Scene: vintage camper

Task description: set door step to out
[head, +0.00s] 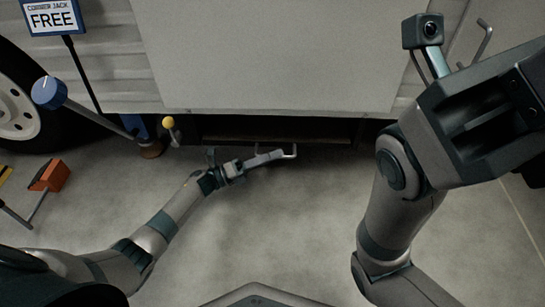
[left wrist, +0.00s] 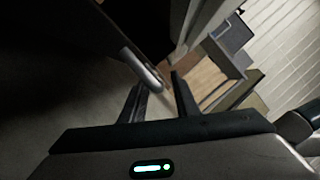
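The door step (head: 265,138) shows as a dark brown edge inside the low opening under the camper's door, tucked in. Its pale bar handle (head: 293,150) sticks out at the front right of the step. My left gripper (head: 275,157) is low in front of the opening, with its tips close to the handle. In the left wrist view a rounded grey bar (left wrist: 142,68) ends near the fingertips (left wrist: 158,85). The fingers stand apart; I cannot tell whether they touch the bar. My right gripper (head: 495,115) is raised at the upper right; its fingers are not clear.
A yellow-topped knob (head: 169,123) and a jack foot (head: 150,149) stand left of the opening. The floor (head: 270,220) before the opening is clear.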

